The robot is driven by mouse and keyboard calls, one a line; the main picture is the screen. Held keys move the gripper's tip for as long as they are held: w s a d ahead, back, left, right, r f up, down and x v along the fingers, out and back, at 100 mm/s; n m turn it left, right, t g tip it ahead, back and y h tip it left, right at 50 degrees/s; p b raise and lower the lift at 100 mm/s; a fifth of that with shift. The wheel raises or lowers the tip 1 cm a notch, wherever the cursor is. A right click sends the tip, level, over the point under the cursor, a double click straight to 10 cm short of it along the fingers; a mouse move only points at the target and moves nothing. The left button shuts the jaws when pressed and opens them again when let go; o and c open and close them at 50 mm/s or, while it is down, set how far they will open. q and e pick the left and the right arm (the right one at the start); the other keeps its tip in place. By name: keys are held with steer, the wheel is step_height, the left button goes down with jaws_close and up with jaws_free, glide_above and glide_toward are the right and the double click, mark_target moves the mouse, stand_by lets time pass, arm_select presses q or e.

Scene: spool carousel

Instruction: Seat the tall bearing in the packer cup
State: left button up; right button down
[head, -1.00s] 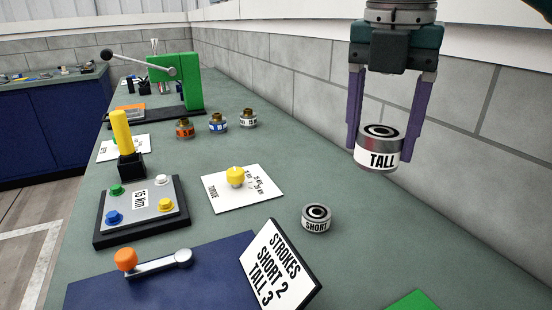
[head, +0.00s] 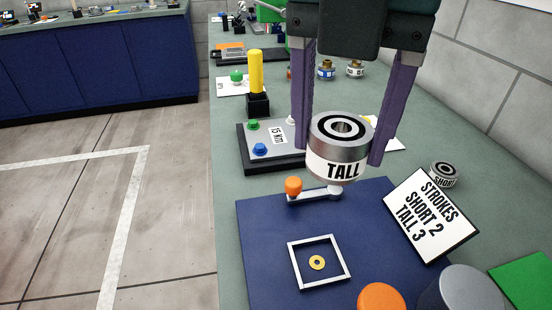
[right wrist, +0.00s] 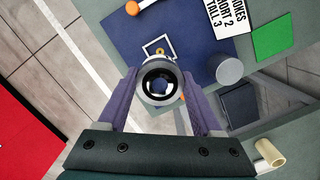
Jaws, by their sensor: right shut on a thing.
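The tall bearing (head: 340,146) is a grey metal cylinder with a dark-ringed top and a white "TALL" label. My right gripper (head: 342,158) is shut on it and holds it upright in the air beside the blue mat's crank. The right wrist view shows the bearing (right wrist: 160,82) end-on between the purple fingers. A white square frame around a small yellow ring (head: 317,262) lies on the blue mat (head: 265,230). A grey cylinder (head: 470,290) stands at the mat's near right. I cannot tell which of these is the packer cup. My left gripper is not in view.
The short bearing (head: 444,173) stands behind the tilted strokes sign (head: 431,216). An orange-knobbed crank (head: 318,192) lies across the mat's far edge, and another orange knob (head: 382,297) is near the front. A button box (head: 270,150) stands behind. The mat's left part is clear.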

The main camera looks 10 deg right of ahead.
step_height(320, 180, down, 14)
steer(key=shift+d+r+b, duration=0.15)
steer(key=shift+r+b, duration=0.1)
steer(key=shift+b, duration=0.1)
step_height(320, 180, down, 4)
steer(key=shift+r+b, duration=0.25)
steer(key=shift+b, duration=0.05)
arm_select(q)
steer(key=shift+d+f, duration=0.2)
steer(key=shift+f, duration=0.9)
arm_select(e)
steer(key=shift+f, duration=0.45)
